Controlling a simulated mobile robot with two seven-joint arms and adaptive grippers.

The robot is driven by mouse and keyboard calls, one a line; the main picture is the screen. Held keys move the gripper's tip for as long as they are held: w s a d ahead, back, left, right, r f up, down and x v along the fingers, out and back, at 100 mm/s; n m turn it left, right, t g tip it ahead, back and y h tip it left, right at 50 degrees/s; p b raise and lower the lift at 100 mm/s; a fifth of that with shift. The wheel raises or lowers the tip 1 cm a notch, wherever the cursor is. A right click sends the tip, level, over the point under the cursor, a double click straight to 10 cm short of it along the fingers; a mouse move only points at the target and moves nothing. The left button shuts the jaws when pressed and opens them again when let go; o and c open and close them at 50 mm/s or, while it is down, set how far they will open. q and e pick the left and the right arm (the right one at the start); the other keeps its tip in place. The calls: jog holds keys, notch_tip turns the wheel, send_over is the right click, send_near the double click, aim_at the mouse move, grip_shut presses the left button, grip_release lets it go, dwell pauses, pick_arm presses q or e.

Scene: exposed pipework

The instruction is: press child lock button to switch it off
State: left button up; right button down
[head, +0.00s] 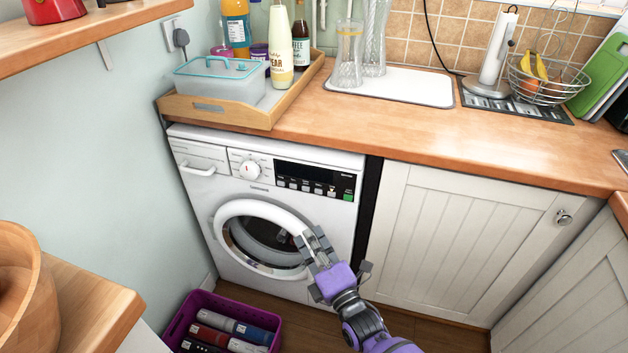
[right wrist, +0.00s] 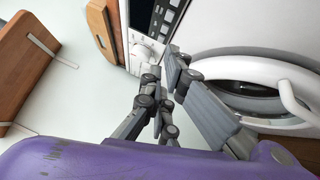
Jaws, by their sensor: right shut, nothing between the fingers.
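A white washing machine (head: 285,205) stands under the worktop, and its round door looks closed. Its control panel has a dial (head: 250,170), a dark display (head: 310,177) and a row of small grey buttons (head: 306,187) below it, with a green button (head: 348,197) at the right end. The labels are too small to read, so I cannot tell which is the child lock button. My right gripper (head: 308,240) is shut and empty, in front of the door's right side and below the buttons. The right wrist view shows its fingers (right wrist: 168,75) and the button panel (right wrist: 160,22) beyond. My left gripper is out of view.
A wooden worktop (head: 420,125) overhangs the machine, with a wooden tray (head: 225,112) above it. A white cupboard (head: 455,240) stands to the right. The space in front of the panel is clear.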

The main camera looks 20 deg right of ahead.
aim_at(331, 195)
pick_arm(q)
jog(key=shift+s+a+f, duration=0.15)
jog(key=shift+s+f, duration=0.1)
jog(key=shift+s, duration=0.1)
pick_arm(e)
jog(key=n, duration=0.2)
jog(key=r+n+t, duration=0.1)
jog(key=n, duration=0.1)
jog(key=shift+s+d+r, duration=0.1)
jog(key=shift+s, duration=0.1)
pick_arm(q)
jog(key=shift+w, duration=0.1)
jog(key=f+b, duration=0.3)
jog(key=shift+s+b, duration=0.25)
jog(key=shift+b, duration=0.15)
pick_arm(e)
jog(key=w+d, duration=0.5)
jog(key=w, duration=0.2)
jog(key=shift+w, duration=0.2)
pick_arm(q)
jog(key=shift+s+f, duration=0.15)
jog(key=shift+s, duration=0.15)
pick_arm(e)
jog(key=shift+a, duration=0.1)
